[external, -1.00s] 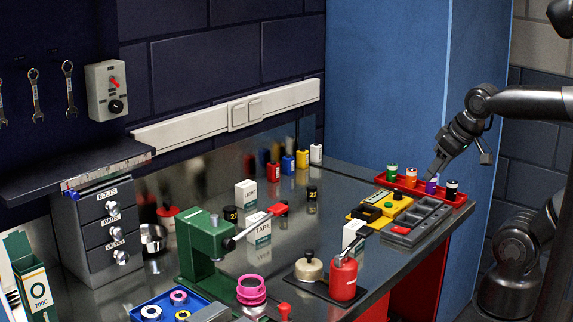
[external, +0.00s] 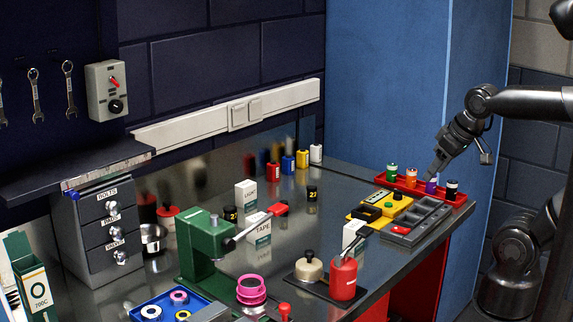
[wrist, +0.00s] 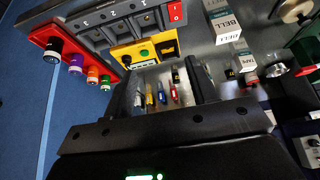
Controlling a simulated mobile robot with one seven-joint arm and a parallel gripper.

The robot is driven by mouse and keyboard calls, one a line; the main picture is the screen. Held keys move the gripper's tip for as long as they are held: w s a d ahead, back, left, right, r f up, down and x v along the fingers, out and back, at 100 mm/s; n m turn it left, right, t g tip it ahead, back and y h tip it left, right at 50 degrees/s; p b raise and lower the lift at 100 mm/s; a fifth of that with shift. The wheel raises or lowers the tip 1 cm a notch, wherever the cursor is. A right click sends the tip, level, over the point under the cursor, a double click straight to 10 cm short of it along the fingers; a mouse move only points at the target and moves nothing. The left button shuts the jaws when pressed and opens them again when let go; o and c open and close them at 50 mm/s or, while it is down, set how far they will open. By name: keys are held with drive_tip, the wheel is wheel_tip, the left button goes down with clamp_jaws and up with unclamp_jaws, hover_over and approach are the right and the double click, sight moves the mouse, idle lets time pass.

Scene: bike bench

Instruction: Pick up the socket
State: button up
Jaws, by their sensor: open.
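A red rack (external: 409,183) at the bench's right back edge holds several small cylinders with coloured bands: green (external: 391,172), orange (external: 411,176), purple (external: 431,185) and black (external: 452,188). They look like sockets, but I cannot tell which one is meant. In the wrist view the rack (wrist: 42,33) is at upper left, with the black (wrist: 54,50), purple (wrist: 76,65), orange (wrist: 92,74) and green (wrist: 106,82) ones. My gripper (external: 433,171) is above the rack near the purple one. In the wrist view my gripper (wrist: 160,80) is open, with no object visibly held.
Beside the rack are a grey compartment tray (external: 417,221) and a yellow box (external: 379,206) with a green button. A white carton (external: 353,234) and red bottle (external: 343,278) stand nearer the front. A blue panel (external: 385,90) rises behind the bench.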

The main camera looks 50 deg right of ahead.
drive_tip(key=shift+o, duration=0.4)
drive_tip(key=w+a+r, duration=0.2)
drive_tip(key=w+r, duration=0.2)
drive_tip(key=w, duration=0.7)
drive_tip(key=m+h, duration=0.1)
drive_tip(key=m, duration=0.1)
hover_over(230, 209)
drive_tip(key=s, duration=0.5)
wheel_tip(230, 209, down, 11)
drive_tip(key=x, duration=0.5)
drive_tip(key=shift+w+a+f, duration=0.1)
drive_tip(key=shift+w+f, duration=0.2)
drive_tip(key=shift+w, duration=0.05)
drive_tip(key=x, duration=0.5)
drive_tip(key=shift+a+f, duration=0.15)
drive_tip(key=c, duration=1.1)
drive_tip(key=shift+c, duration=0.2)
